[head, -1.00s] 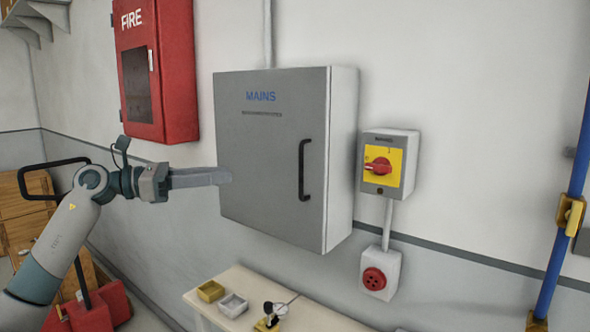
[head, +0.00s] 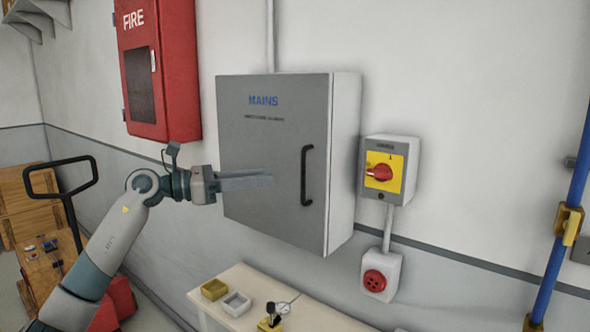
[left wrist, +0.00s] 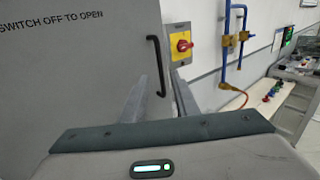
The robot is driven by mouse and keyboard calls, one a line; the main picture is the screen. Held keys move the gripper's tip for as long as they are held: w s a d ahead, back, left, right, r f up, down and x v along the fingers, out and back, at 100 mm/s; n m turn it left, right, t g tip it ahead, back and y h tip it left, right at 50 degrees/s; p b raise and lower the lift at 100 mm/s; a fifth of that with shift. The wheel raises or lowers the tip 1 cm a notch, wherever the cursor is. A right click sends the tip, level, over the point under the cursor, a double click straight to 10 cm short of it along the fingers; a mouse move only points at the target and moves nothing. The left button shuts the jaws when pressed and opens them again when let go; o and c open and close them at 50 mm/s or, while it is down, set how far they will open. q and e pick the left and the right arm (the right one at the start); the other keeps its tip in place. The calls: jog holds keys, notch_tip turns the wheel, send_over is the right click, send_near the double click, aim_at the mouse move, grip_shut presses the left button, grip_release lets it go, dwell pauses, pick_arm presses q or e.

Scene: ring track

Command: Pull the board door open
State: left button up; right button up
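The grey board (head: 270,150) marked MAINS hangs on the wall with its door shut. Its black bar handle (head: 307,176) stands upright near the door's right edge. My left gripper (head: 268,178) is in front of the door, a little left of the handle in the head view. In the left wrist view its two fingers are apart and empty, and the handle (left wrist: 157,66) shows ahead between the fingertips (left wrist: 160,82). The fingers appear short of the handle. The door (left wrist: 75,75) fills the left of that view, with the text SWITCH OFF TO OPEN. My right gripper is out of view.
A red rotary switch on a yellow plate (head: 383,171) is right of the board, above a red socket (head: 376,281). A red fire cabinet (head: 158,70) is left. A table with small trays (head: 214,289) stands below. A blue pipe (head: 570,190) runs at far right.

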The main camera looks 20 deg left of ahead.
aim_at(295, 174)
pick_arm(q)
jog(key=shift+p+x, duration=1.75)
jog(key=shift+x, duration=2.7)
grip_shut()
